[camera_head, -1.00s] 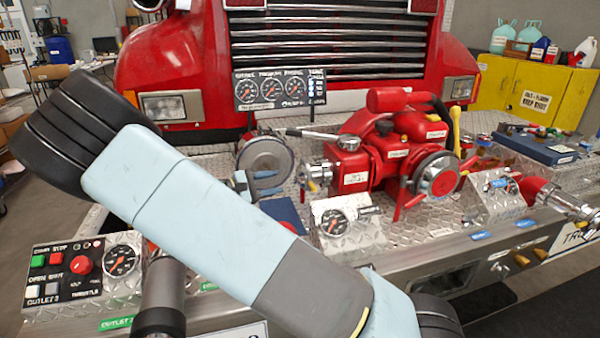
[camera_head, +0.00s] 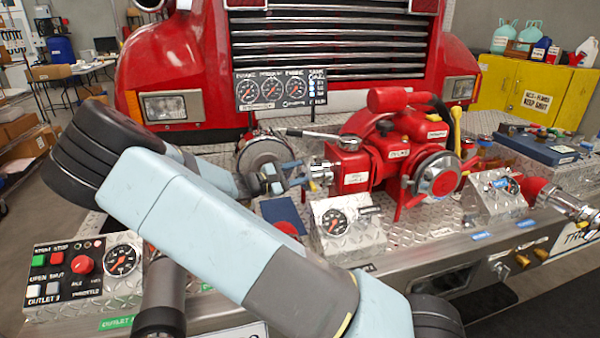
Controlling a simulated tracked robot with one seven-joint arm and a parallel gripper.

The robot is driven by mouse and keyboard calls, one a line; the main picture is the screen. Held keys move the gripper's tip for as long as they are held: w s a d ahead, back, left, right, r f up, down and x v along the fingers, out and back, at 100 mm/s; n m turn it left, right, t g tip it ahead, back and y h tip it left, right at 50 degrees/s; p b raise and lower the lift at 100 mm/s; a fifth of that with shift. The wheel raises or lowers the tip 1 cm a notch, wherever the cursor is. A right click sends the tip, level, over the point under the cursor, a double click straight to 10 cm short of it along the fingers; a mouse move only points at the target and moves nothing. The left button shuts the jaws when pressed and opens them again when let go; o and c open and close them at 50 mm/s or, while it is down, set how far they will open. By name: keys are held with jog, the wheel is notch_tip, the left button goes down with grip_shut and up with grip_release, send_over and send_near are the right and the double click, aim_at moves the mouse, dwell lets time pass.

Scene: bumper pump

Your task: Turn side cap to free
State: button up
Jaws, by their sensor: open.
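The red pump (camera_head: 385,155) sits on the diamond-plate bumper in the head camera view. Its side cap (camera_head: 318,170) is a small silver fitting on the pump's left side, partly covered by my fingers. My gripper (camera_head: 303,176) is open, with light blue fingers pointing right at the cap. The fingertips are at or very close to the cap; I cannot tell whether they touch it. The rest of my arm crosses the front left of the view.
A silver round disc (camera_head: 262,150) stands just behind my gripper. A gauge panel (camera_head: 280,89) rises behind it. A gauge box (camera_head: 340,222) sits in front of the pump. A control box (camera_head: 80,275) is at front left.

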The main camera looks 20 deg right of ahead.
jog(key=shift+x, duration=1.4)
grip_shut()
